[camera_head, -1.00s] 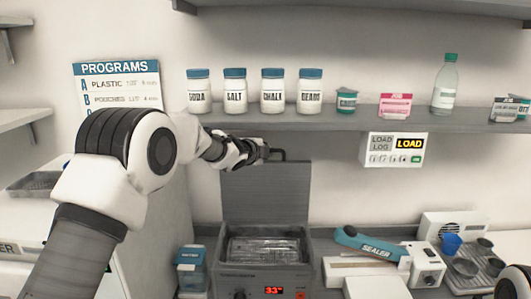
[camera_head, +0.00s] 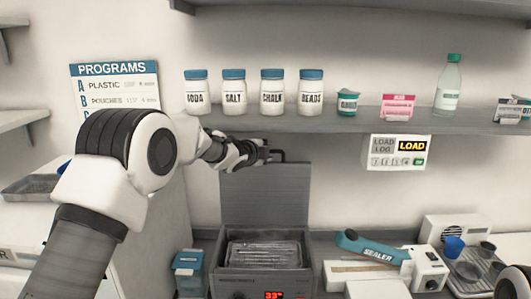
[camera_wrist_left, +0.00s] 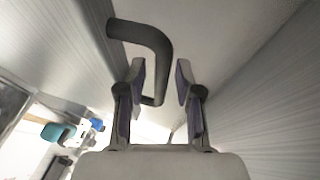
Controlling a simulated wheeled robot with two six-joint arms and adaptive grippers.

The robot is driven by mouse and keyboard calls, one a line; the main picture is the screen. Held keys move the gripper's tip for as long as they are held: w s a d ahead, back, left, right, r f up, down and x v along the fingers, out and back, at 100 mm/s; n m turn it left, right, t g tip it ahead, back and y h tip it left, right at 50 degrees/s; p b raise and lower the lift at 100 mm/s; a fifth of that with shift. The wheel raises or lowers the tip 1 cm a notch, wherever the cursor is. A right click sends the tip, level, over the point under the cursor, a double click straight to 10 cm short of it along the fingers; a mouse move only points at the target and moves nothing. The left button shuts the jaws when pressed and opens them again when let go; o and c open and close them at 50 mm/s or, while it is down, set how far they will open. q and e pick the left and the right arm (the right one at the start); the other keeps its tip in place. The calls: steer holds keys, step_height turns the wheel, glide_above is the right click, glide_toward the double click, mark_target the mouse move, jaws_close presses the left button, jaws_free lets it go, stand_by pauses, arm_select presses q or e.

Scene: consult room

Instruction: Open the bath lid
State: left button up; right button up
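The bath (camera_head: 222,284) is a grey box on the counter with a red display. Its grey lid (camera_head: 265,200) stands upright at the back, so the bath is open and a metal rack (camera_head: 264,254) shows inside. A dark handle (camera_head: 280,153) is at the lid's top edge; it also shows in the left wrist view (camera_wrist_left: 150,38). My left gripper (camera_head: 264,153) is at this handle. In the left wrist view my left gripper (camera_wrist_left: 161,82) has its fingers apart, with part of the handle between them. Contact cannot be told. My right gripper's fingers are not visible.
A shelf (camera_head: 350,118) with several jars runs above the lid. A blue sealer (camera_head: 372,248) lies right of the bath, and a blue-lidded container (camera_head: 188,262) stands left of it. A tray with cups (camera_head: 470,275) is at the far right.

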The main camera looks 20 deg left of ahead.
arm_select(q)
steer(key=shift+s, duration=0.1)
steer(key=v, duration=1.1)
steer(key=shift+s, duration=0.4)
